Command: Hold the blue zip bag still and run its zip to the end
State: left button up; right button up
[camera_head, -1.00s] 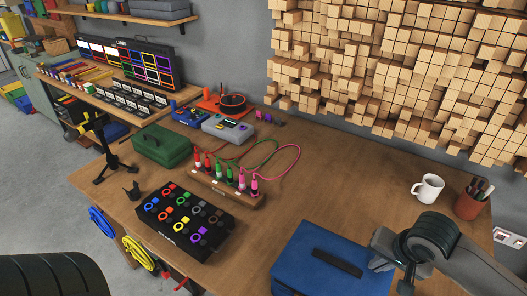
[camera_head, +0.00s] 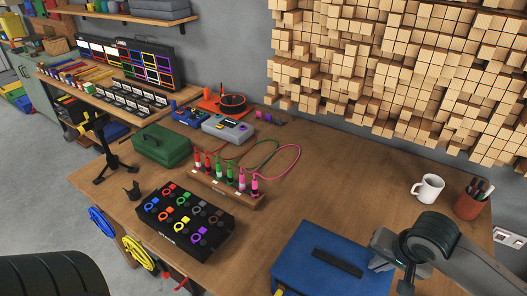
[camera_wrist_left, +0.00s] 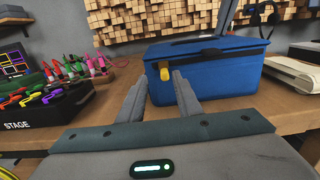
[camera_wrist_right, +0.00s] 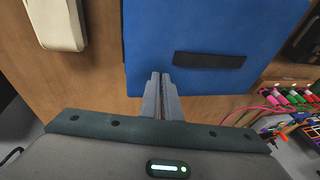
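The blue zip bag (camera_head: 318,264) sits at the front of the wooden table, with a dark strip on its lid. In the left wrist view the bag (camera_wrist_left: 215,82) has a yellow zip pull (camera_wrist_left: 164,74) at its near left corner. My left gripper (camera_wrist_left: 152,82) is open, its fingers spread below and either side of the pull, apparently not touching it. It is out of the head view. My right gripper (camera_head: 382,262) is at the bag's right side. In the right wrist view its fingers (camera_wrist_right: 161,76) are nearly together at the bag's edge, seemingly pinching it; the contact is partly hidden.
Left of the bag are a black tray of coloured rings (camera_head: 184,222) and a wooden stand with coloured plugs and leads (camera_head: 224,185). A white mug (camera_head: 428,188) and a pen cup (camera_head: 472,200) stand at the right. The table behind the bag is clear.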

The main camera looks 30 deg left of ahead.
pick_arm(q)
jog(key=s, duration=0.9)
notch_tip(320, 180, down, 29)
jog(key=d+m+g+h, duration=0.1)
jog(key=m+g+h, duration=0.2)
jog(key=m, duration=1.6)
jog(key=shift+d+f+g, duration=0.2)
jog(key=shift+d+g, duration=0.1)
jog(key=shift+g, duration=1.4)
jog(key=shift+s+r, duration=0.1)
notch_tip(320, 180, up, 29)
jog(key=w+n+t+y, duration=0.1)
jog(key=n+t+y, duration=0.2)
jog(key=n, duration=1.6)
jog(key=t, duration=0.3)
jog(key=shift+a, duration=0.35)
jog(key=shift+w, duration=0.1)
